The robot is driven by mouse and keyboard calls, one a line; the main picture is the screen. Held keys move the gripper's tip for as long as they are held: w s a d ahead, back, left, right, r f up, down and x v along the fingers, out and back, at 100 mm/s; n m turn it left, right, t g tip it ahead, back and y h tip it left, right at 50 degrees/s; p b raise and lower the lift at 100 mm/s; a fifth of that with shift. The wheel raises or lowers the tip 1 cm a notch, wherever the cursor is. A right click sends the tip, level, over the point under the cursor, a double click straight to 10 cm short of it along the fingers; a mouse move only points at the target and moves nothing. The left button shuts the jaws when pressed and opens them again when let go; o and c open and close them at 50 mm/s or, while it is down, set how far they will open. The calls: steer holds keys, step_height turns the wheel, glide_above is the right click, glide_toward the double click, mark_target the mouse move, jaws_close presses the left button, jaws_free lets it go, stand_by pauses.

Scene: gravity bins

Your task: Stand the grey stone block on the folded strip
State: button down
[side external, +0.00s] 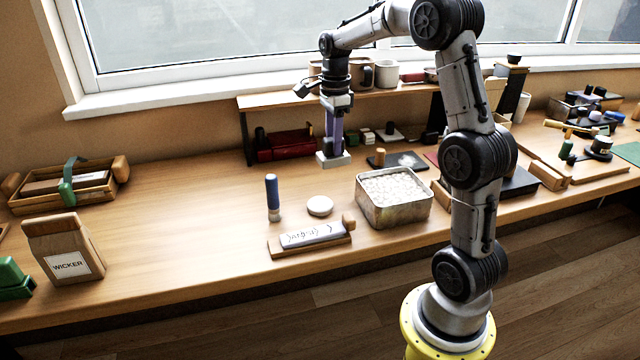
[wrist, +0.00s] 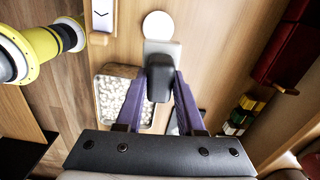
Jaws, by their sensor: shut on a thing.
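A light grey block (side external: 333,160) with a dark grip (wrist: 159,80) on top is held between the purple fingers of my gripper (side external: 335,140). My gripper is shut on the dark grip. The block's flat light grey base (wrist: 172,50) shows past the fingers in the wrist view. It hangs upright over the bench behind the white disc; any gap below it is hard to judge. A white strip with black writing (side external: 312,235), apparently the folded strip, lies on a wooden holder at the bench's front. Part of it shows in the wrist view (wrist: 102,15), off to the left.
A white disc (side external: 320,206) and a blue-handled tool (side external: 272,196) stand behind the strip. A metal tin of white pebbles (side external: 393,221) is to its right. Behind the block are a red box (side external: 285,146) and a raised shelf (side external: 290,99).

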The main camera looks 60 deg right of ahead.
stand_by(0.6)
steer(key=s+a+f+n, duration=0.1)
steer(key=a+n, duration=0.1)
steer(key=a, duration=0.5)
steer(key=s+a+f+n, duration=0.1)
steer(key=a+f+n, duration=0.1)
steer(key=a, duration=0.6)
steer(key=shift+s, duration=0.35)
steer(key=shift+f, duration=2.4)
steer(key=shift+f, duration=0.5)
steer(key=shift+c, duration=2.2)
jaws_free()
